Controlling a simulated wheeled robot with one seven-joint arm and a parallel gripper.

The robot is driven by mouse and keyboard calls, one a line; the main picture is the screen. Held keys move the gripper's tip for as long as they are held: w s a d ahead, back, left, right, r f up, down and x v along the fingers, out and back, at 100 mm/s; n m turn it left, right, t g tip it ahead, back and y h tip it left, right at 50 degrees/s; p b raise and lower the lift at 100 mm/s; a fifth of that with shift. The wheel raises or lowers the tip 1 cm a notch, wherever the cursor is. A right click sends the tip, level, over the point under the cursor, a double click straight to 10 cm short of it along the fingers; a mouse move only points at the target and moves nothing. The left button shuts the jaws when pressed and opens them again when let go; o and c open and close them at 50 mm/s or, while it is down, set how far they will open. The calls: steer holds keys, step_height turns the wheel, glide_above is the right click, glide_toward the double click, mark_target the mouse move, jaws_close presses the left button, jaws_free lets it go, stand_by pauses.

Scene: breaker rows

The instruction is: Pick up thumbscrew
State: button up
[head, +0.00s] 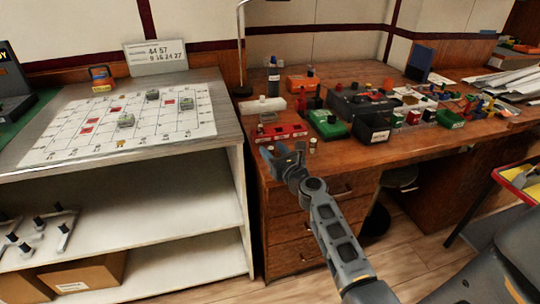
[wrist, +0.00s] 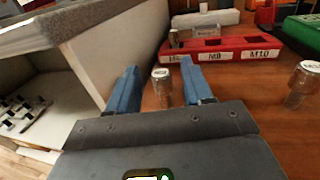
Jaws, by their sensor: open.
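The task does not say which thumbscrew.
A red rack (wrist: 222,48) with labelled slots lies beyond my fingers, with a small metallic piece (wrist: 174,38) at its left. A green case (head: 328,124) stands behind to the right. The white shelf unit (head: 245,190) borders the desk's left side.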

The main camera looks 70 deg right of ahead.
steer(key=shift+x, duration=0.95)
jaws_close()
steer(key=shift+r, duration=0.1)
